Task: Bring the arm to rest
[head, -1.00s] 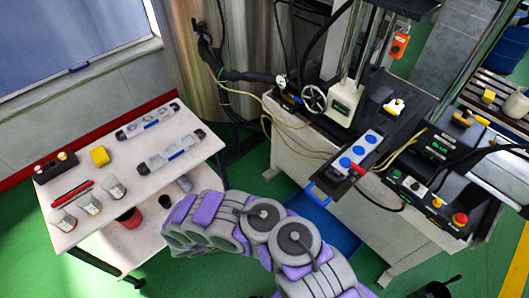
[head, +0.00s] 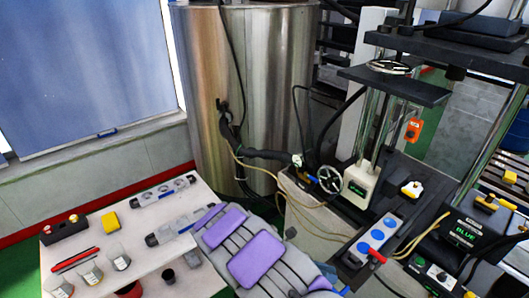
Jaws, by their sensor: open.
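My arm (head: 258,255), grey with purple panels, crosses the bottom middle of the head view. It lies between the white table and the dispensing machine. Its links overlap the table's right edge in the picture, and whether they touch it I cannot tell. My gripper does not show in the head view, so what it is near cannot be seen.
The machine at right holds a mould with blue round faces (head: 377,235). A steel tank (head: 248,90) stands behind. Cables hang between tank and machine.

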